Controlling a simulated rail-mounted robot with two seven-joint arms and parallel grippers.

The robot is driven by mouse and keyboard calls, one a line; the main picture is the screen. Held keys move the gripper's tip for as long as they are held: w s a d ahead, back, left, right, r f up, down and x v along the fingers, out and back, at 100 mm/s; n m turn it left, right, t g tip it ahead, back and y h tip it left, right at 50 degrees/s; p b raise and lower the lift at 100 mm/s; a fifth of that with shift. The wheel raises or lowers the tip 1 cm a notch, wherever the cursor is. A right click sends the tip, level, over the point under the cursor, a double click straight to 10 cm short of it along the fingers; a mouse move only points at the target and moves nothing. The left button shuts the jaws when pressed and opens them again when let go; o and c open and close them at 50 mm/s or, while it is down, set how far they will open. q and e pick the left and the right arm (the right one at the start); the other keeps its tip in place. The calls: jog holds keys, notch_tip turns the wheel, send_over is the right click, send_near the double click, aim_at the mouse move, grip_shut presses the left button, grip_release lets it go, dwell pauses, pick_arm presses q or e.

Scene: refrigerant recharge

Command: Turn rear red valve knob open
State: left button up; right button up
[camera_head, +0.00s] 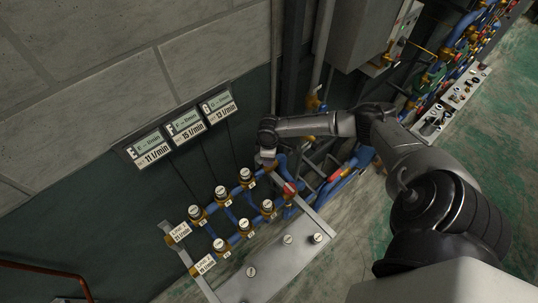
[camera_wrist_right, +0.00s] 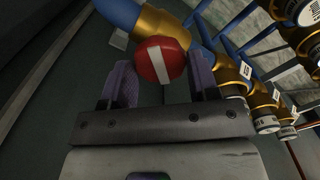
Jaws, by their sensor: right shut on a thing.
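In the right wrist view a round red valve knob (camera_wrist_right: 161,60) with a white stripe sits beside a brass fitting (camera_wrist_right: 165,28) on a blue pipe. The stripe runs nearly up and down in that view. My right gripper (camera_wrist_right: 163,82) has its two fingers on either side of this knob and is shut on it. In the head view the right gripper (camera_head: 267,156) is at the rear end of the blue pipework by the wall, and the knob it holds is hidden. Another red knob (camera_head: 289,188) shows at the front pipe. My left gripper is not in view.
Blue pipes with several brass-fitted gauges (camera_head: 221,192) run left of the gripper. Three flow displays (camera_head: 185,124) hang on the wall. A metal plate (camera_head: 270,277) lies in front. A grey cabinet (camera_head: 366,35) stands at the back. Green floor is open at right.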

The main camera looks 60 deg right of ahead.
jog(key=shift+n, duration=2.2)
jog(key=n, duration=0.3)
jog(key=o, duration=0.9)
